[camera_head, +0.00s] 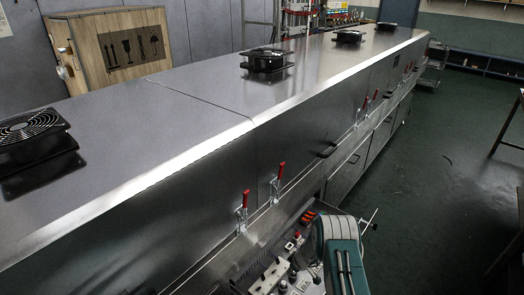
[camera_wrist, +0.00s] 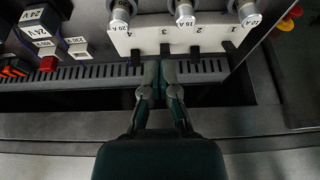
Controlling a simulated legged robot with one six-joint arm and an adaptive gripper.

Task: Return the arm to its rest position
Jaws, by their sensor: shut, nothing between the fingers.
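My gripper (camera_wrist: 160,72) shows in the wrist view with its two dark green fingers together and nothing between them. Its tips are over a slotted grey strip inside an electrical panel, just below a white plate (camera_wrist: 185,38) with fuse holders labelled 20 A, 16 A and 10 A. I cannot tell whether the tips touch the strip. In the head view my green and grey arm reaches in at the bottom, beside the open panel box (camera_head: 290,270) on the dryer's side. The fingertips are not clear there.
The long steel tunnel dryer (camera_head: 200,95) fills the head view, with black fans (camera_head: 267,60) on top and red-handled clamps (camera_head: 277,182) on its side. A wooden crate (camera_head: 115,48) stands behind. The green floor (camera_head: 440,170) at the right is mostly clear; a table (camera_head: 508,125) stands at the edge.

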